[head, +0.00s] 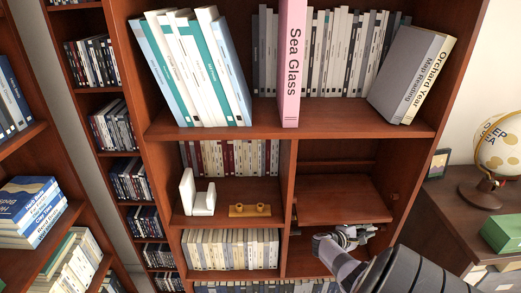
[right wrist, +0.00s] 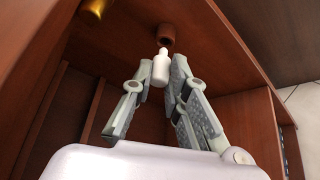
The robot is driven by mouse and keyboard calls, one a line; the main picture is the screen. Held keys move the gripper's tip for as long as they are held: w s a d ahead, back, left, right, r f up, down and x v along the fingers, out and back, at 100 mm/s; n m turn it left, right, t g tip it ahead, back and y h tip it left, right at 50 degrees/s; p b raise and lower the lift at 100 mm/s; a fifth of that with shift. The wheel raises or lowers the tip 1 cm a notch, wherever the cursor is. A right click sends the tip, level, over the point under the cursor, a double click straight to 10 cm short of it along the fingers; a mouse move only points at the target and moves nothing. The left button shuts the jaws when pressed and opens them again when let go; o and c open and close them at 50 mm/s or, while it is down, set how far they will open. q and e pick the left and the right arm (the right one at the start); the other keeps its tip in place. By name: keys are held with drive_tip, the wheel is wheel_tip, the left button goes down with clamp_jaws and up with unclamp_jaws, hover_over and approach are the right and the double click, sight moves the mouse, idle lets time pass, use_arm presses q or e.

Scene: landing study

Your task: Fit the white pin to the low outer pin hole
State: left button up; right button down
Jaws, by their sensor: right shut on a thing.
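My right gripper (head: 350,236) reaches into the lower right compartment of the bookcase, below the loose-looking shelf board (head: 340,196). In the right wrist view its two fingers (right wrist: 156,80) are closed around a small white pin (right wrist: 160,70), narrow tip up. A dark brown round socket (right wrist: 167,35) shows just above the pin's tip. The tip is close to its lower edge; I cannot tell whether they touch. The pin is hidden in the head view. My left gripper is not in view.
A brass-coloured pin (right wrist: 92,5) shows at the upper left of the wrist view. A white bookend (head: 200,198) and a brass piece with two knobs (head: 250,210) stand in the compartment to the left. The bookcase divider (head: 287,190) and side wall closely bound my right gripper.

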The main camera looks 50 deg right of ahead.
drive_tip(key=shift+s+d, duration=0.3)
drive_tip(key=shift+s, duration=0.05)
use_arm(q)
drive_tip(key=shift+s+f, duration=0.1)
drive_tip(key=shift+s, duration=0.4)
use_arm(e)
drive_tip(key=shift+d, duration=0.1)
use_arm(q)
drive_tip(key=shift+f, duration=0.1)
use_arm(e)
drive_tip(key=shift+s+d, duration=0.45)
drive_tip(key=shift+s, duration=0.1)
drive_tip(key=c, duration=1.5)
unclamp_jaws()
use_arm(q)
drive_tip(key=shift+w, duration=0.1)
use_arm(e)
drive_tip(key=shift+o, duration=0.2)
drive_tip(key=shift+a, duration=0.1)
drive_tip(key=v, duration=1.2)
